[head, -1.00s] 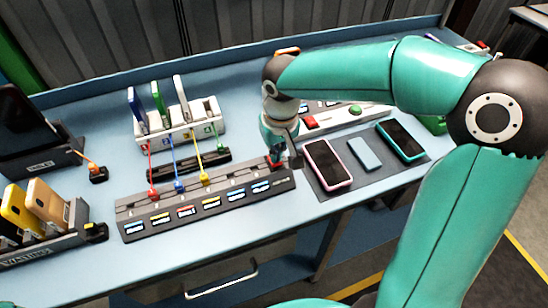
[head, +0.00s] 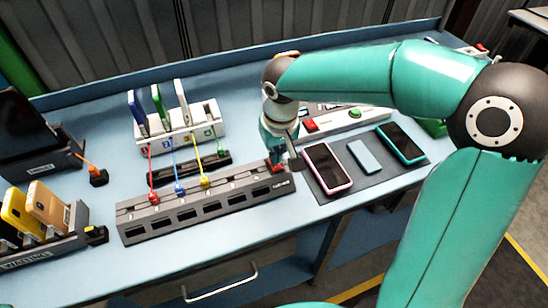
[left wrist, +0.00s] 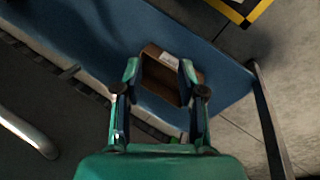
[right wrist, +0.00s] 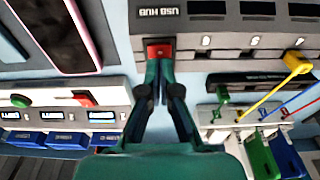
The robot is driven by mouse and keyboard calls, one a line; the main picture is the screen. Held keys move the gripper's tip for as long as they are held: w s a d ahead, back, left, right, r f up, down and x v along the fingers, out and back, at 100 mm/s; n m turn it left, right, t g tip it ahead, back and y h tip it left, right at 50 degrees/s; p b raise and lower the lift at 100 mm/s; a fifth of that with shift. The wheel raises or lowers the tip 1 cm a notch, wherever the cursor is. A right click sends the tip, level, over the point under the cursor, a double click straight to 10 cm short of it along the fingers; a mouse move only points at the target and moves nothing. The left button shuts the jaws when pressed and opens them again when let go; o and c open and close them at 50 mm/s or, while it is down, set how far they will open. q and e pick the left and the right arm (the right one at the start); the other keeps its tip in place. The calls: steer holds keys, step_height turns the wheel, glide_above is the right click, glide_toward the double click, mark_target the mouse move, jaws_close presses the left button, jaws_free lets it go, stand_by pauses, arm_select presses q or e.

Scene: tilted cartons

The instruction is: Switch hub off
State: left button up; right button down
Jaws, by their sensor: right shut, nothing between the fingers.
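The USB hub (head: 205,211) is a long grey bar on the blue bench, with a row of dark display windows. Its red switch (head: 276,168) sits at its right end, partly hidden by my right gripper (head: 285,160). In the right wrist view the red switch (right wrist: 159,51) lies right at the fingertips of my right gripper (right wrist: 160,66), beside the "USB HUB" lettering. The right gripper is shut and empty, and seems to touch the switch. My left gripper (left wrist: 159,66) shows only in its wrist view, fingers apart, above a brown box (left wrist: 160,80).
Red, blue and yellow cables plug into the hub. Behind it stands a white holder (head: 205,135) with upright devices. A second panel (head: 345,119) has a red switch and a green button. A pink phone (head: 326,167) lies on a dark mat right of the hub.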

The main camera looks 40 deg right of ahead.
mark_target(276, 166)
steer(key=shift+r+p, duration=1.95)
steer(key=shift+r, duration=0.95)
steer(key=shift+s+f, duration=0.1)
